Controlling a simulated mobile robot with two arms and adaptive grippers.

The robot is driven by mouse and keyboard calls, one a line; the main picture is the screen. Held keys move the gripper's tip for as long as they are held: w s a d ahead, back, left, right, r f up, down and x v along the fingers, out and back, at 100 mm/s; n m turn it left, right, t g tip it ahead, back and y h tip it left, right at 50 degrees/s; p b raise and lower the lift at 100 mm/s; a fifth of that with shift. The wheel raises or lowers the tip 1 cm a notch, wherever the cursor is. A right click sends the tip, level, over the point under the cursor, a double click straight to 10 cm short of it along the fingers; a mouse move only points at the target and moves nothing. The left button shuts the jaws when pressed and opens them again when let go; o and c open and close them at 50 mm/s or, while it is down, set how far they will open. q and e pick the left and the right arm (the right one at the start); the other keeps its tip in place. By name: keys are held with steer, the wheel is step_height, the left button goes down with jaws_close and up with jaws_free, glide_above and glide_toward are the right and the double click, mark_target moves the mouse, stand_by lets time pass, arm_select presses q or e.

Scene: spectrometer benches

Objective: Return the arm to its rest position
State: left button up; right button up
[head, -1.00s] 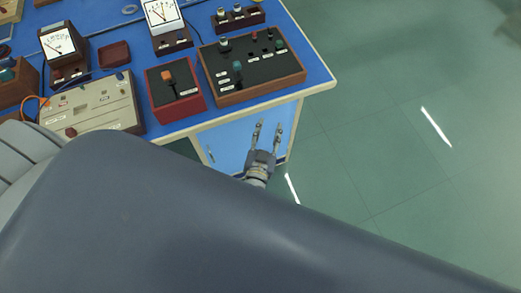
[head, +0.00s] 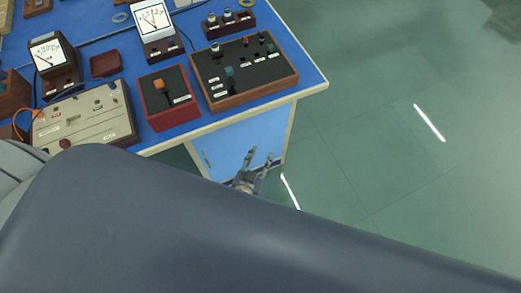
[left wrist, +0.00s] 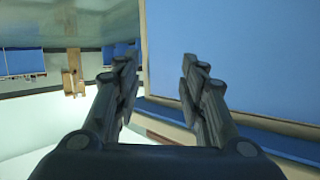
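My left gripper (head: 260,157) is in the head view, low in front of the bench's pale blue side panel (head: 225,143), below the level of the bench top. Its two fingers are spread, with nothing between them. The left wrist view also shows this gripper (left wrist: 158,75) open and empty, with a blue panel (left wrist: 230,60) beyond the right finger. My large dark arm link hides much of the lower head view, including most of the left arm. My right gripper is not in view.
The blue bench top (head: 215,122) carries a dark control box (head: 245,80), a red box with an orange knob (head: 168,97), a beige panel unit (head: 85,118), and meters (head: 152,18). Open green floor (head: 400,150) lies to the right.

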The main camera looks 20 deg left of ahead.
arm_select(q)
steer(key=s+a+f+m+g+h, duration=0.15)
steer(key=s+f+g, duration=0.45)
steer(key=s+f, duration=0.85)
steer(key=s+a+f+g, duration=0.3)
steer(key=s+a+f, duration=0.1)
steer(key=s, duration=0.6)
steer(key=s+a+f+g+y, duration=0.1)
steer(key=s+a+f+g, duration=0.3)
steer(key=s, duration=0.6)
steer(key=shift+s+a+f, duration=0.15)
steer(key=shift+a+f, duration=0.1)
steer(key=shift+f, duration=0.25)
